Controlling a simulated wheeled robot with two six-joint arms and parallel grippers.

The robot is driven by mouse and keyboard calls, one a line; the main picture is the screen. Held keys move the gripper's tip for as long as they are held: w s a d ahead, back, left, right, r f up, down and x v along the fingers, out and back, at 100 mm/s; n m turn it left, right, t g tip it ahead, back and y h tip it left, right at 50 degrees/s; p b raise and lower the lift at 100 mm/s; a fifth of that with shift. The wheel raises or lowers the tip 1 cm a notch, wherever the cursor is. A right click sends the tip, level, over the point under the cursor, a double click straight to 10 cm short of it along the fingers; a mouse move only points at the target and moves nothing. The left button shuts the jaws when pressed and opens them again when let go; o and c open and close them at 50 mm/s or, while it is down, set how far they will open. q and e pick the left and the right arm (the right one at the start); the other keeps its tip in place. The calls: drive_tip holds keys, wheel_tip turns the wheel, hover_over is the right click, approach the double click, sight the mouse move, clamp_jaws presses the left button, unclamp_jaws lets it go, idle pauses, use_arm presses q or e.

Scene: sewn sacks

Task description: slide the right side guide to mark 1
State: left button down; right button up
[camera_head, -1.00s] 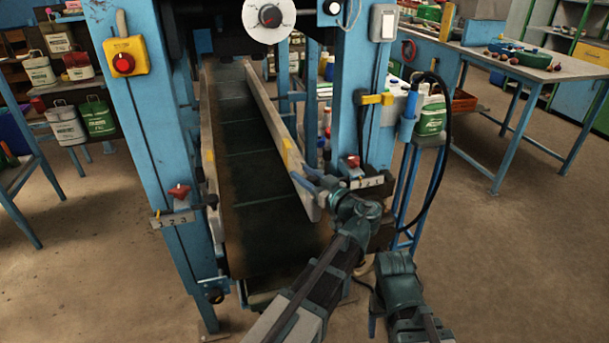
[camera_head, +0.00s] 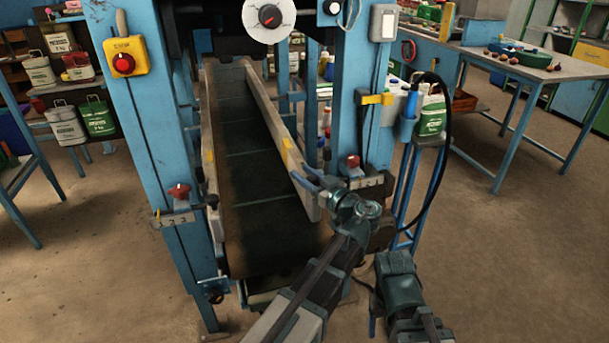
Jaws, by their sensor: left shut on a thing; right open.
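The right side guide (camera_head: 274,125) is a long pale rail with a yellow patch, standing along the right side of the dark belt (camera_head: 255,175). My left gripper (camera_head: 314,184) is shut at the guide's near end, on its outer side; its wrist partly hides the contact. The right mark plate (camera_head: 369,181) sits on the blue post beside my wrist, under a red knob (camera_head: 352,164). Its numbers are hard to read, and I cannot tell which mark the guide stands at. My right gripper (camera_head: 374,325) is low at the right, away from the guide, mostly hidden behind its own wrist.
The left side guide (camera_head: 209,155) runs along the belt's other side, with its own plate marked 1 2 3 (camera_head: 173,219) and red knob (camera_head: 179,191). Blue posts (camera_head: 145,130) frame the belt. A black cable (camera_head: 447,150) loops at right.

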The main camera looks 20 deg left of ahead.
use_arm(q)
drive_tip(key=w+d, duration=0.3)
drive_tip(key=d, duration=0.2)
drive_tip(key=shift+w+d, duration=0.2)
drive_tip(key=shift+w, duration=0.1)
drive_tip(key=c, duration=0.5)
unclamp_jaws()
drive_tip(key=shift+w+d, duration=0.1)
drive_tip(key=shift+d, duration=0.05)
drive_tip(key=shift+s, duration=0.2)
